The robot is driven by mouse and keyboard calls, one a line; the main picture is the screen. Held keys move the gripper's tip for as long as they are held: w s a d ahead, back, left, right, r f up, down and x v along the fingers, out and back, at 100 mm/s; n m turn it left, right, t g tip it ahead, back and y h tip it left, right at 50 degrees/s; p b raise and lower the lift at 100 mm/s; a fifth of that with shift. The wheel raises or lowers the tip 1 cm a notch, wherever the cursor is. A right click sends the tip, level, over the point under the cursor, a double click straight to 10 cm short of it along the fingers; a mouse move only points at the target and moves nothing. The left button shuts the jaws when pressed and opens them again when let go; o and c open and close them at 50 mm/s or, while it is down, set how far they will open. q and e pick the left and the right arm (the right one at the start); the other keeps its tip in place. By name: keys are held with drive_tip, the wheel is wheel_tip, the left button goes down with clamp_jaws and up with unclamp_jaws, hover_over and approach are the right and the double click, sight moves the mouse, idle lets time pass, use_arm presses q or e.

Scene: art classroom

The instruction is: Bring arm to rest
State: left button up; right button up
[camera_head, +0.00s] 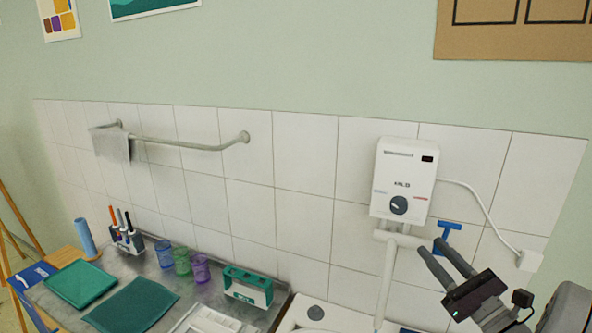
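My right gripper (433,246) comes in from the lower right. Its two dark fingers are parallel with a gap between them, and nothing shows between them. The fingertips appear close to a blue T-shaped valve handle (447,228) on the white pipe (390,265); I cannot tell whether they touch it. The pipe runs below a white wall-mounted water heater (405,180) with a dark dial. My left gripper is not in view.
A metal counter (165,275) at lower left holds green mats, several coloured cups (182,262), a brush holder (127,240) and a teal-and-white box (247,287). A wall rail (190,145) carries a grey cloth. A white cord runs from the heater to an outlet (529,260).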

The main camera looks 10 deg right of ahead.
drive_tip(key=a+n+y, duration=0.1)
drive_tip(key=a, duration=0.2)
drive_tip(key=w+a+n+g+y, duration=0.1)
drive_tip(key=a+y, duration=0.1)
drive_tip(key=a, duration=0.1)
drive_tip(key=a+r+n+g+y, duration=0.1)
drive_tip(key=a, duration=0.2)
drive_tip(key=shift+w+y, duration=0.35)
drive_tip(key=shift+y, duration=0.05)
drive_tip(key=s+a+f+n+g+y, duration=0.25)
drive_tip(key=a+n+g+y, duration=0.35)
drive_tip(key=a, duration=0.8)
drive_tip(key=s+a+f+n+g+h, duration=0.5)
drive_tip(key=s+a+f+n+g, duration=0.3)
drive_tip(key=s+a+f+g, duration=0.55)
drive_tip(key=s+d+f+n+g+h, duration=0.2)
drive_tip(key=s+d+f+n+h, duration=0.5)
drive_tip(key=d+f, duration=0.15)
drive_tip(key=w+d+f+n+t+h, duration=0.2)
drive_tip(key=w+d+n+t+h, duration=0.2)
drive_tip(key=d, duration=0.6)
drive_tip(key=w+n, duration=0.1)
drive_tip(key=w, duration=0.1)
drive_tip(key=shift+w+f+n+h, duration=0.25)
drive_tip(key=shift+w+n+h, duration=0.05)
drive_tip(key=shift+h, duration=0.1)
